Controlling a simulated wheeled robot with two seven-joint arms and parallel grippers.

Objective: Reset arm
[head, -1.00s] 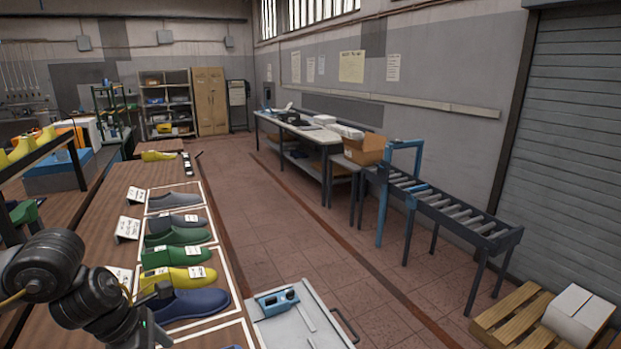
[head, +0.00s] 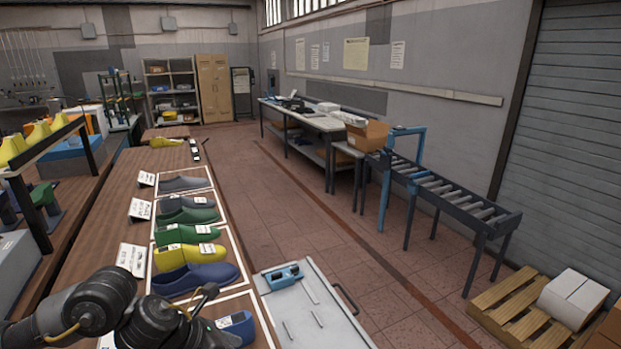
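My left arm comes in at the lower left, over the near end of the wooden bench. Its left gripper (head: 206,296) is small and dark in the head view, near the front of the large dark blue shoe last (head: 195,278). I cannot make out whether its fingers are apart, and I see nothing held. My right gripper is not in view. Shoe lasts lie in white-outlined spaces on the bench: grey ones (head: 185,183), green ones (head: 187,233), a yellow one (head: 182,255) and a lighter blue one (head: 237,326), partly hidden by my arm.
A light grey cart top (head: 312,307) with a blue device (head: 283,276) stands right of the bench (head: 120,205). A dark rack with yellow lasts (head: 40,132) stands left. A roller conveyor (head: 440,191) and a wooden pallet (head: 510,305) are at right. The tiled aisle is clear.

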